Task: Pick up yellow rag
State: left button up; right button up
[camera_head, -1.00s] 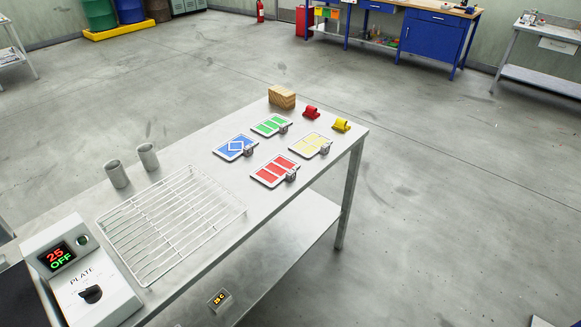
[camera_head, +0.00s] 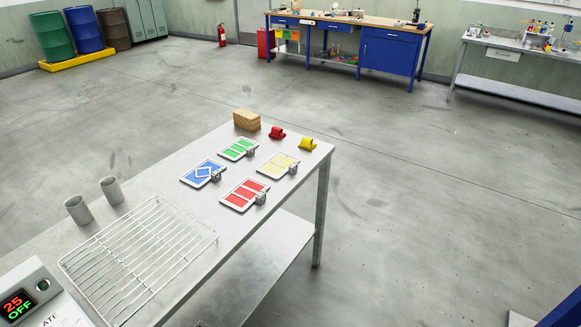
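A small bundled yellow rag (camera_head: 307,144) lies near the far right corner of the steel table (camera_head: 217,250). A similar red rag (camera_head: 277,132) lies just to its left, apart from it. The yellow-patterned card (camera_head: 278,164) lies in front of the yellow rag, a short gap away. Neither of my grippers is in the head view, and nothing touches the yellow rag.
A wooden block (camera_head: 247,120) stands at the table's back edge. Green, blue and red cards, a wire rack (camera_head: 140,255), two grey cups and a display unit (camera_head: 22,305) fill the left. The floor right of the table is open. A blue workbench (camera_head: 388,53) stands far behind.

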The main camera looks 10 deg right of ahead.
aim_at(307, 143)
jog(key=u, duration=1.8)
jog(key=z, duration=2.15)
jog(key=u, duration=0.55)
jog(key=i+l+u, duration=0.35)
jog(key=l+u, duration=0.15)
jog(key=i+l+u, duration=0.1)
jog(key=l+u, duration=0.15)
jog(key=l, duration=0.2)
jog(key=i+l+u, duration=0.1)
jog(key=l+u, duration=0.15)
jog(key=l, duration=0.15)
jog(key=l+u, duration=0.25)
jog(key=i+l, duration=0.05)
jog(key=l, duration=0.05)
